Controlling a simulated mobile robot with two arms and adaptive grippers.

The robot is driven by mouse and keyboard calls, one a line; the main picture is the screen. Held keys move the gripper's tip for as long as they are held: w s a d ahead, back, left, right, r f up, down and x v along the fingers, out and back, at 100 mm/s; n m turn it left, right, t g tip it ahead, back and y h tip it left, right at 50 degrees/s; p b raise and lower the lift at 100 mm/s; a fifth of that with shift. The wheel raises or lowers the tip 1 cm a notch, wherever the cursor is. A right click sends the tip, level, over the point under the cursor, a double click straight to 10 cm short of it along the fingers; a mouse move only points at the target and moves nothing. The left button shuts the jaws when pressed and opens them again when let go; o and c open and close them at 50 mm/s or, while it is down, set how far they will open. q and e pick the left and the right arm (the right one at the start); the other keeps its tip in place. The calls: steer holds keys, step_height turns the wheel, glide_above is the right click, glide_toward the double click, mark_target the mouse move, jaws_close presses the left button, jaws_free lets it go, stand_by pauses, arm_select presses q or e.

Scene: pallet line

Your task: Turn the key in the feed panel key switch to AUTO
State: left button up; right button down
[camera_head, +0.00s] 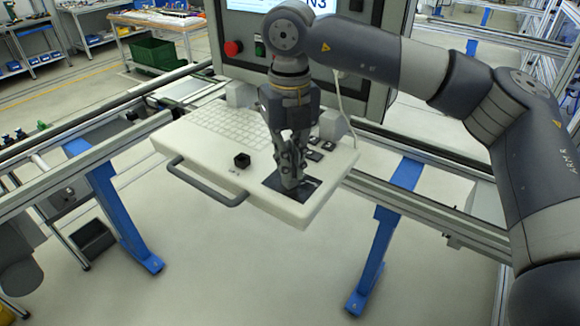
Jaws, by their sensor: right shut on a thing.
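My right gripper (292,180) comes down from above onto the front right part of a white panel (215,160). Its fingers are shut at a dark square plate (313,185) set in the panel top. The key and most of the key switch are hidden by the fingers, so I cannot see the key's angle or read an AUTO mark. My left gripper is not in view.
A black knob (242,160) stands on the panel left of the gripper, and a grey handle (207,188) runs along the front left edge. Behind is a grey cabinet with a red button (232,48) and a screen. Conveyor rails and blue legs (122,215) surround the panel.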

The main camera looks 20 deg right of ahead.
steer(key=shift+f+m+b, duration=0.1)
steer(key=shift+m+b, duration=0.3)
steer(key=shift+m, duration=0.4)
steer(key=c, duration=2.1)
jaws_free()
steer(key=shift+m, duration=0.3)
steer(key=o, duration=0.4)
steer(key=shift+w, duration=0.1)
steer(key=shift+o, duration=0.2)
steer(key=o, duration=0.5)
steer(key=shift+r, duration=0.2)
steer(key=shift+r+p, duration=2.05)
steer(key=shift+r, duration=1.4)
